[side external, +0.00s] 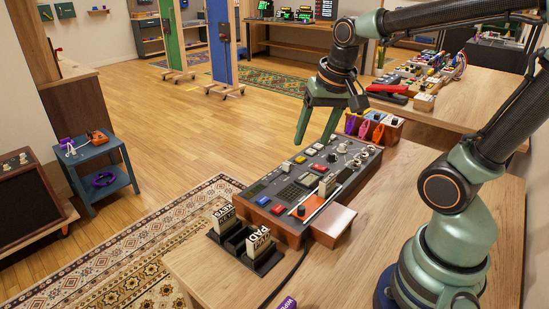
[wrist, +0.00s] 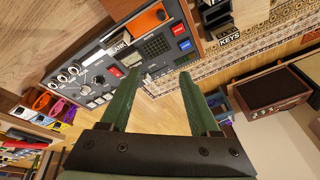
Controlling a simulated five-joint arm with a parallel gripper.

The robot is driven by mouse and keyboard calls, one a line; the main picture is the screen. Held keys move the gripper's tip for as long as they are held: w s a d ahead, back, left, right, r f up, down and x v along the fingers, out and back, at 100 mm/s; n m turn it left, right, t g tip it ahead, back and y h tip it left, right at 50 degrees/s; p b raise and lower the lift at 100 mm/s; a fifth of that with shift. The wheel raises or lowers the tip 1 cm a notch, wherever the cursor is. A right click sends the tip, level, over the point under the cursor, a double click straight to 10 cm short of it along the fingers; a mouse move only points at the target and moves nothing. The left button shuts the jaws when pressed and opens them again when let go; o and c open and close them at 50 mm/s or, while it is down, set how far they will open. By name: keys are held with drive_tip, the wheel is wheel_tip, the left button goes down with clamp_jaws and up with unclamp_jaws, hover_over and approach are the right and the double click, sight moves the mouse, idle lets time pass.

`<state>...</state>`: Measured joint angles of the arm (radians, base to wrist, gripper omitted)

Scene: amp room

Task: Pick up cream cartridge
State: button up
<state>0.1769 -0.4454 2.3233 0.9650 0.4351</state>
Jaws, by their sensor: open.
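Several cream cartridges show. In the side view, one marked KEYS (side external: 223,217) and one marked PAD (side external: 258,241) stand upright in a black rack (side external: 237,247) at the near end of the wooden table. The KEYS cartridge also shows at the top right of the wrist view (wrist: 229,34). My gripper (side external: 316,141) is open and empty above the far left edge of the console, apart from every cartridge. Its spread fingers show in the wrist view (wrist: 158,78).
The console has knobs, switches and coloured buttons, with an orange panel (side external: 306,209) beside the upright cartridge. A holder with coloured clips (side external: 372,126) stands behind the console. A second table (side external: 455,95) carries small gear. Bare table lies to the right of the console.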

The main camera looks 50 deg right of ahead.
sight(328, 178)
drive_tip(key=d+f+m+g, duration=0.3)
drive_tip(key=d+f+m, duration=0.2)
drive_tip(key=d+m, duration=0.55)
drive_tip(key=shift+m+y, duration=0.25)
drive_tip(key=shift+y, duration=0.05)
drive_tip(key=f, duration=0.7)
drive_tip(key=shift+w+a+f, duration=0.1)
drive_tip(key=shift+w+a, duration=0.25)
drive_tip(key=shift+a, duration=0.05)
drive_tip(key=shift+s+f, duration=0.15)
drive_tip(key=shift+f, duration=2.45)
clamp_jaws()
